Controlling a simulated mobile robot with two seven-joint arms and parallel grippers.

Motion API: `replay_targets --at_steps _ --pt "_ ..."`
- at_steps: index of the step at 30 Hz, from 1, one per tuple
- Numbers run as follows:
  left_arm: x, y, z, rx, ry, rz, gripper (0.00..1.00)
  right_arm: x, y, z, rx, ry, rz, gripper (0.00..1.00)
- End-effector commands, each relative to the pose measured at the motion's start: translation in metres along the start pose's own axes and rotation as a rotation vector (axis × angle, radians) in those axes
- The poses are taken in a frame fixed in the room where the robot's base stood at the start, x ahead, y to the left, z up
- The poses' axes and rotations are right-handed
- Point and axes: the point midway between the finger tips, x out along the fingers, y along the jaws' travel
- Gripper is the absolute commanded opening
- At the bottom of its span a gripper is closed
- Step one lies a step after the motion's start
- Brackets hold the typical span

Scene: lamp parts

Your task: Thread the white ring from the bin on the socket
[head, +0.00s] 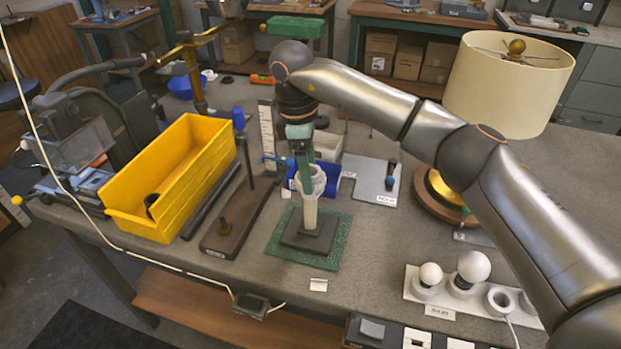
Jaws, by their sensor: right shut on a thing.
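My right gripper (304,162) points down and is shut on the white ring (318,182). The ring is at the top of the white socket (310,216), an upright sleeve on a dark square base. It looks lined up with the sleeve, but I cannot tell whether it is around the sleeve or just above it. The base stands on a green mat (333,258). The yellow bin (190,196) stands to the left and holds a black part (151,201). My left gripper is not in view.
A dark wooden stand with a rod (225,228) lies between bin and mat. Behind the socket is a blue holder (332,172). A lamp with a cream shade (500,85) stands at the right. Bulbs sit in a white rack (462,292) front right. Bare table lies right of the mat.

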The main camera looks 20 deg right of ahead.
Motion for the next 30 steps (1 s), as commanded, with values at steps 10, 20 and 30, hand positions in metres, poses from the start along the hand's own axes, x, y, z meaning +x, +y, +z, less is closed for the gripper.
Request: replay_targets --at_steps 10,20,30 --pt "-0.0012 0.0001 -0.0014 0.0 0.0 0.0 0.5 0.0066 -0.0031 -0.0016 0.082 -0.004 -0.023 0.0" --pt "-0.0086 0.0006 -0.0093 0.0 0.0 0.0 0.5 0.0048 -0.0023 -0.0015 0.282 -0.004 -0.046 0.0" --pt "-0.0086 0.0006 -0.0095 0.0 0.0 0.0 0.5 0.0066 -0.0021 -0.0017 0.329 -0.004 -0.051 0.71"
